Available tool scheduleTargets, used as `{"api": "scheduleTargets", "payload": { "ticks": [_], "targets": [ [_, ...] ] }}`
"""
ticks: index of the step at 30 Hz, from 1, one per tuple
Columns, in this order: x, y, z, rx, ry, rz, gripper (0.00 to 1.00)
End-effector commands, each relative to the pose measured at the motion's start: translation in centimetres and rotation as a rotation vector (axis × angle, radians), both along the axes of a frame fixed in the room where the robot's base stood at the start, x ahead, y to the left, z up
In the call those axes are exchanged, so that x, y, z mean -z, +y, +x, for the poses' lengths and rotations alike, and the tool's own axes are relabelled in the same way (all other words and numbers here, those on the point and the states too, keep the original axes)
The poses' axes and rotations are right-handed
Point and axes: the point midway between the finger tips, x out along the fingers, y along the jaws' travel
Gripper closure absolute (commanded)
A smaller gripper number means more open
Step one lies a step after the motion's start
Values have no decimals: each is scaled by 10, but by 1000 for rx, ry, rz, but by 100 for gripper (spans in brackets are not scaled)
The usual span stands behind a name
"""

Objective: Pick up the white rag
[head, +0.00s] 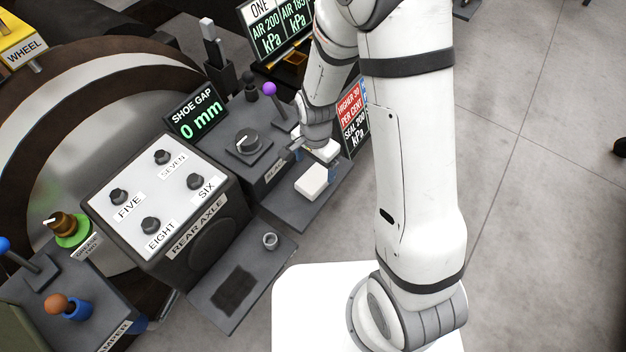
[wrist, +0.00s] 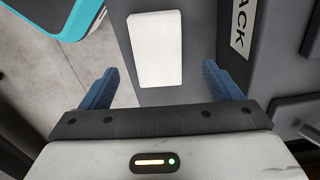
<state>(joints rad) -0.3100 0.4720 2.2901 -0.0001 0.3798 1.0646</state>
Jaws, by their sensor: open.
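The white rag (head: 312,181) is a flat, pale rectangular pad lying on a grey shelf (head: 286,207) in the head view. It also shows in the wrist view (wrist: 157,48), at top centre, lying flat with its long side running away from me. My gripper (wrist: 159,74) is open and empty, its two blue fingers apart on either side of the rag's near end. The rag lies mostly ahead of the fingertips. The gap in height between fingers and rag cannot be told. In the head view my gripper (head: 323,152) is just behind the rag, its fingers mostly hidden.
The console with a black knob (head: 248,142) and purple-topped lever (head: 270,90) stands left of the rag. The rear axle box (head: 168,190) is further left. A sign (head: 350,115) stands close behind my gripper. Open floor (head: 530,200) lies to the right.

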Motion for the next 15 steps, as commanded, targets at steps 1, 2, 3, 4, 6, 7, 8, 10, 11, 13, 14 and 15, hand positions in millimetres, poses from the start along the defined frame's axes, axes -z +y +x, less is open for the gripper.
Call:
{"api": "scheduleTargets", "payload": {
  "ticks": [1, 2, 3, 4, 6, 7, 8, 10, 11, 13, 14, 15],
  "targets": [
    [7, 0, -1, -1, 2, -1, 15],
    [11, 0, -1, -1, 2, -1, 15],
    [16, 0, -2, -1, 2, -1, 15],
    [20, 0, -2, -1, 3, -2, 15],
    [32, 0, -3, -2, 4, -1, 15],
    [37, 0, -4, -2, 4, -1, 15],
    [41, 0, -3, -2, 2, -1, 15],
    [49, 0, -3, -2, 2, -1, 15],
    [52, 0, -3, -2, 1, 0, 15],
    [55, 0, -3, -3, 0, 0, 15],
    [55, 0, -3, -3, 0, 0, 15],
    [55, 0, -3, -3, 0, 0, 15]
  ]
}}
